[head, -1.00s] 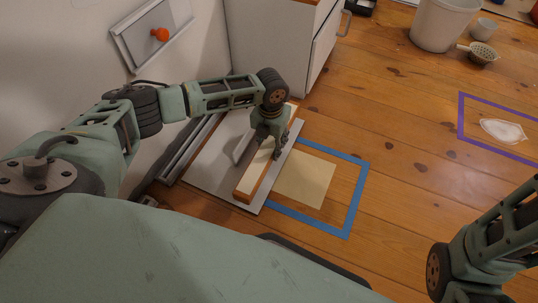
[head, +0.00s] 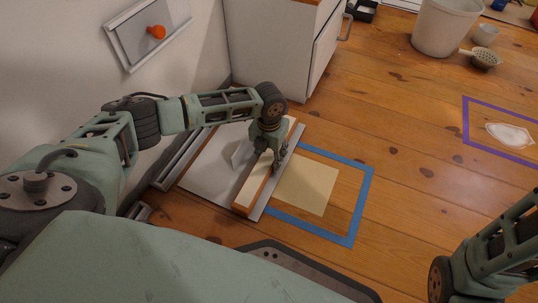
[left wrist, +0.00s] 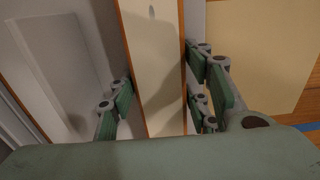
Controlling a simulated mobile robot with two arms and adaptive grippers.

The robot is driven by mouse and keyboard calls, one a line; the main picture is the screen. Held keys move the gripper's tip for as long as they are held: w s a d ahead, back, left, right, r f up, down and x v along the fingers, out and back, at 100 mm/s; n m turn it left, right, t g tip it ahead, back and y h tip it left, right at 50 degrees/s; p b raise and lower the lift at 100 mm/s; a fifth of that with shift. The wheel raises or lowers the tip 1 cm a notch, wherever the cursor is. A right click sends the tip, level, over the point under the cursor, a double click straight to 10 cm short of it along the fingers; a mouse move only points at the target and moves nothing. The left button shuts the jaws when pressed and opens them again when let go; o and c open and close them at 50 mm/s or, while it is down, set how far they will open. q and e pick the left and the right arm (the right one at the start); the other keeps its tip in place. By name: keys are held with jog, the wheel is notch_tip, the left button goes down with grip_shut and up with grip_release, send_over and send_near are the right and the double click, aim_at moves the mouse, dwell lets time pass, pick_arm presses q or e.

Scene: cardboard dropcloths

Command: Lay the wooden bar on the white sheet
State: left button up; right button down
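The wooden bar (head: 253,190) is long, with a cream top face and orange-brown edges. In the head view it lies lengthwise over the right part of the pale white sheet (head: 208,180), very low or touching; I cannot tell which. My left gripper (head: 273,160) is over the bar's middle. The sheet (left wrist: 85,50) shows to the left of the bar. My right arm is at the lower right; its gripper is out of view.
A cream square (head: 308,187) lies inside blue tape (head: 365,205) just right of the sheet. A white cabinet (head: 270,50) stands behind. A white bucket (head: 440,28), a strainer (head: 487,59) and a purple-taped patch (head: 466,125) are at right. Wooden floor between is clear.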

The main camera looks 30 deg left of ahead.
pick_arm(q)
jog(key=o, duration=0.3)
jog(key=shift+r, duration=0.1)
